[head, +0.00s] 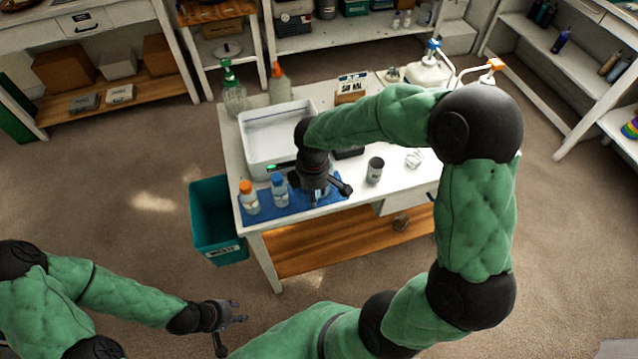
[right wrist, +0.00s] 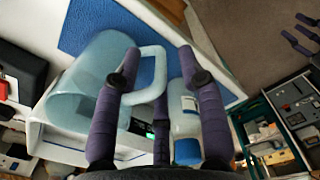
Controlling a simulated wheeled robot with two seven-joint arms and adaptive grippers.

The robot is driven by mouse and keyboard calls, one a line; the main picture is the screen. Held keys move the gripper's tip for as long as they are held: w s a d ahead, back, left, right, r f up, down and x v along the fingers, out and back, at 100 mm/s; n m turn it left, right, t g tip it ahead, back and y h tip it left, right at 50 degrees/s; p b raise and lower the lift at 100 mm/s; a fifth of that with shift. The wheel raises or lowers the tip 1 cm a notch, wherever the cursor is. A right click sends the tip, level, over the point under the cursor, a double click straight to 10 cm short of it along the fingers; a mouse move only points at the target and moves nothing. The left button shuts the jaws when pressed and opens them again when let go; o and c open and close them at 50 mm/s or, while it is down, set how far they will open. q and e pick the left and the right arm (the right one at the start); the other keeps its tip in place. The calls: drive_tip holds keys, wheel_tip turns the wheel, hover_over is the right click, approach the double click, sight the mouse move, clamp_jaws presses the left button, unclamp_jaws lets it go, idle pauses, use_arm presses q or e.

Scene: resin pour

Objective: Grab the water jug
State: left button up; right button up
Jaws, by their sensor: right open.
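The water jug (right wrist: 85,80) is a clear, pale-blue pitcher with a loop handle, at the left in the right wrist view. In the head view, my right gripper and forearm mostly hide it. In the head view the right gripper (head: 328,190) is over the table's front edge area. My left gripper (head: 233,331) is open and empty, low in front of the table.
A blue-capped bottle (head: 280,190) and an orange-capped bottle (head: 249,198) stand on the blue mat (head: 268,213). The blue-capped one is close to my right finger. A white tub (head: 262,133), a dark cup (head: 375,170) and spray bottles share the white table. A teal bin (head: 215,228) stands left.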

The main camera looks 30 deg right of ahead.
wheel_tip(320, 180, down, 2)
drive_tip(key=shift+f, duration=0.1)
clamp_jaws()
drive_tip(key=shift+r, duration=0.2)
